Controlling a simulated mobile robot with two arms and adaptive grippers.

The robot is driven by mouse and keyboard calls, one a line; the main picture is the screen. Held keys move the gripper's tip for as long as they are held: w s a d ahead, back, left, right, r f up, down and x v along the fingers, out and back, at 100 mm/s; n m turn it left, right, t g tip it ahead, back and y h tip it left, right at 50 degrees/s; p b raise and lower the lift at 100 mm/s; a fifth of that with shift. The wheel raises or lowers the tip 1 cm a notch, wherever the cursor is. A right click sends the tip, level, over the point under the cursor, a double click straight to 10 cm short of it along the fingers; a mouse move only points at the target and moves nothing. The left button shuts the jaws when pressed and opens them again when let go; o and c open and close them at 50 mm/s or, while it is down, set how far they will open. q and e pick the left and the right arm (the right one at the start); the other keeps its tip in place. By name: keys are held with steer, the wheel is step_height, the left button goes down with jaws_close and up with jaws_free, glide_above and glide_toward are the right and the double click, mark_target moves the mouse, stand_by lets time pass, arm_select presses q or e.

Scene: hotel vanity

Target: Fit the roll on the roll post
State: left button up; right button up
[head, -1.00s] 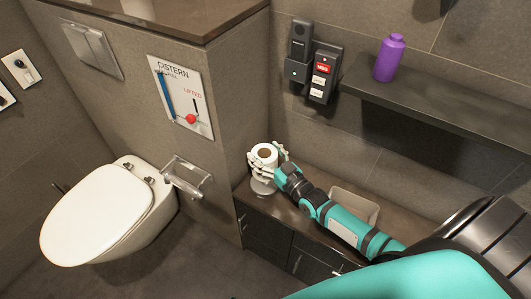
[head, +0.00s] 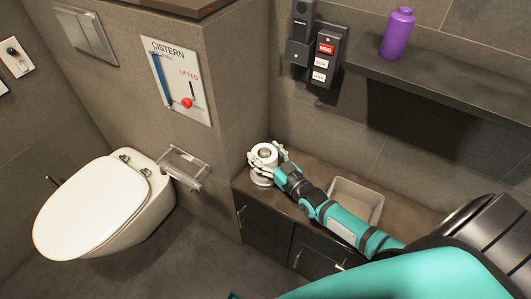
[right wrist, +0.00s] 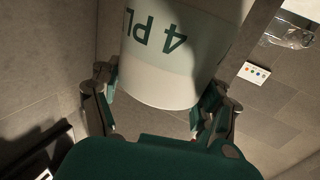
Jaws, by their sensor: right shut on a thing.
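The white roll (head: 264,152) is held upright by my right gripper (head: 266,160) at the left end of the dark counter. The roll is directly above a pale round base (head: 262,181), which looks like the foot of the roll post. Something light shows in the roll's centre hole, perhaps the post's tip; I cannot tell how far down the roll sits. In the right wrist view the roll (right wrist: 178,62) shows "4 PLY" lettering between the two fingers of my right gripper (right wrist: 158,98). My left gripper is not in view.
A grey open bin (head: 356,200) stands on the counter (head: 318,170) right of the roll, behind my forearm. A wall paper holder (head: 184,168) and a toilet (head: 95,210) are at left. A purple bottle (head: 397,34) stands on the shelf (head: 440,88).

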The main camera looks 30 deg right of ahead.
steer(key=o, duration=1.2)
steer(key=s, duration=0.4)
steer(key=s+d, duration=0.1)
steer(key=s, duration=0.3)
steer(key=s+d, duration=0.1)
steer(key=s, duration=0.3)
